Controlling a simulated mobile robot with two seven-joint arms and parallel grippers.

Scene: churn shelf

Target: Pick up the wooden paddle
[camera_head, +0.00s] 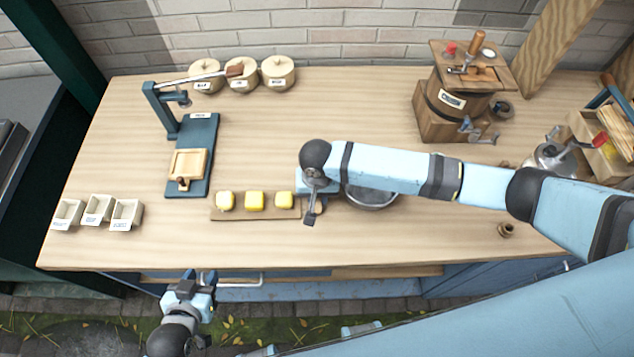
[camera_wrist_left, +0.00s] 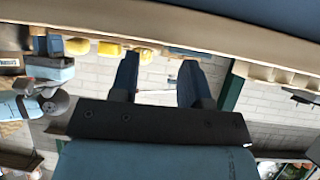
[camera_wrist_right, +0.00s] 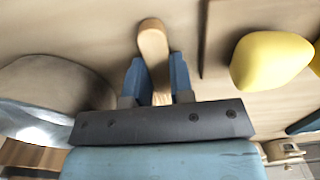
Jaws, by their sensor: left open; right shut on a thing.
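The wooden paddle (camera_wrist_right: 153,42) lies between the two fingers of my right gripper (camera_wrist_right: 154,75) in the right wrist view, its rounded end sticking out past the fingertips. In the head view my right gripper (camera_head: 312,210) is over the table beside the butter board. There only a small piece of the paddle (camera_head: 320,209) shows; the rest is hidden by the gripper. My left gripper (camera_head: 199,278) is open and empty in front of the table's front edge. Its spread fingers also show in the left wrist view (camera_wrist_left: 158,75).
A board (camera_head: 232,214) with three yellow butter pieces (camera_head: 255,201) lies left of my right gripper. A dark bowl (camera_head: 371,198) sits partly under my right arm. A press (camera_head: 203,150), lidded jars (camera_head: 242,78), small trays (camera_head: 97,210) and a churn (camera_head: 455,100) stand around. The centre back is clear.

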